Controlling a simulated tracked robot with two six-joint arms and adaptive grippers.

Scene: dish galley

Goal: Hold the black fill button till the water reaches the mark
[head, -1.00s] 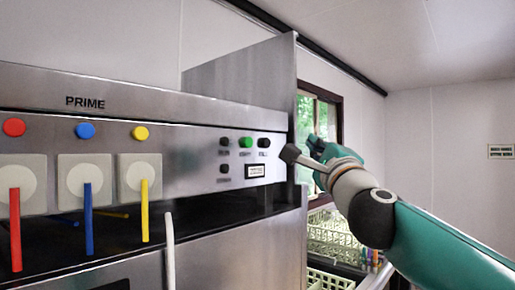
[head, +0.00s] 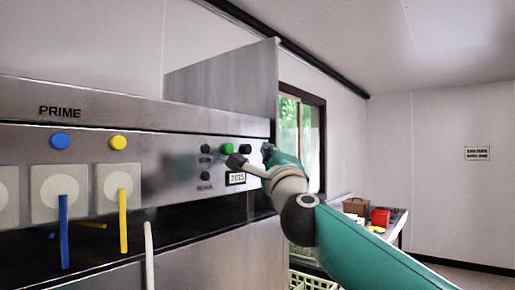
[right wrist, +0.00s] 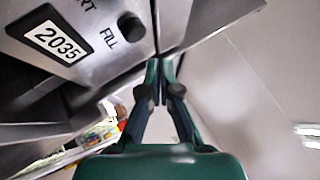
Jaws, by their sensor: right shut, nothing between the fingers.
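The black fill button (head: 246,148) is at the right end of the button row on the steel panel. It shows large in the right wrist view (right wrist: 131,27), with the word FILL beside it. My right gripper (head: 267,150) is just right of the button in the head view. In the right wrist view its shut, empty fingers (right wrist: 159,72) point past the panel's edge, with a visible gap to the button. The water and its mark are not in view. My left gripper is not in view.
A green button (head: 227,148) and other black buttons sit close by. A small display (right wrist: 57,39) reads 2035. Blue (head: 64,230) and yellow (head: 123,220) levers stand out on the left. A table with a red container (head: 380,217) is at the right, beyond my arm.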

